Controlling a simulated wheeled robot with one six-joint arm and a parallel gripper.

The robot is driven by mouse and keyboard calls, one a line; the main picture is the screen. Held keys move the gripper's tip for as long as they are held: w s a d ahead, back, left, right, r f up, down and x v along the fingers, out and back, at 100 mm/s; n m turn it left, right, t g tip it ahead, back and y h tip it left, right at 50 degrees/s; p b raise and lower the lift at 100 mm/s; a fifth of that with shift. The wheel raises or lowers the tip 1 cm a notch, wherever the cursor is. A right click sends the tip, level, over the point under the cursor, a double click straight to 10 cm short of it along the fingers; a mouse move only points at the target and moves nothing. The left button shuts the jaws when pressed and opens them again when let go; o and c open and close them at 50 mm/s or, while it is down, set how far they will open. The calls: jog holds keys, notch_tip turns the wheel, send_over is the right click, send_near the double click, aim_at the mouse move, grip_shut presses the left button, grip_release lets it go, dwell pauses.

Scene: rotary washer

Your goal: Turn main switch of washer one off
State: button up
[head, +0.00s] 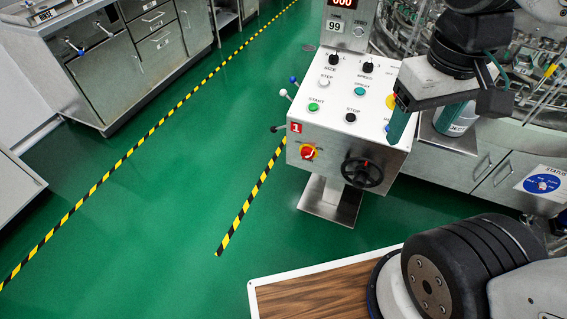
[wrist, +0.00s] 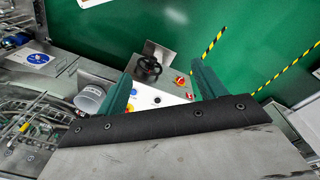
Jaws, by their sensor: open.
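My gripper (head: 425,122) is open and empty, over the right side of the panel in the head view, apart from the switch. Both teal fingers of my gripper (wrist: 165,70) show in the wrist view. The arm hides the panel's right part.
A black handwheel (head: 362,172) juts out right of the switch. Levers with ball knobs (head: 285,94) stick out at the box's left. A grey cup (head: 456,120) is near the gripper. Green floor (head: 190,190) is clear at left; a wood-topped surface (head: 320,295) is in front.

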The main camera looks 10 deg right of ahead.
jog(key=w+d+f+n+g+h, duration=0.2)
jog(key=w+d+g+h, duration=0.1)
jog(key=w, duration=0.3)
jog(key=n+t+h, duration=1.1)
jog(key=n+t, duration=0.2)
jog(key=n, duration=0.8)
send_over(305, 157)
jog(key=s, duration=0.5)
notch_tip(305, 157, down, 37)
jog(key=s+a+f+n+t+y, duration=0.1)
jog(key=a+f+n+t+y, duration=0.15)
jog(key=f, duration=0.35)
jog(key=s+a+f+n+t+y, duration=0.1)
jog(key=a+f+n+t+y, duration=0.15)
jog(key=f, duration=0.35)
jog(key=shift+g+h, duration=0.4)
jog(key=shift+g, duration=0.1)
jog(key=x, duration=0.8)
jog(key=shift+d+r, duration=0.1)
jog(key=shift+r, duration=0.1)
jog(key=shift+n, duration=0.3)
jog(key=c, duration=1)
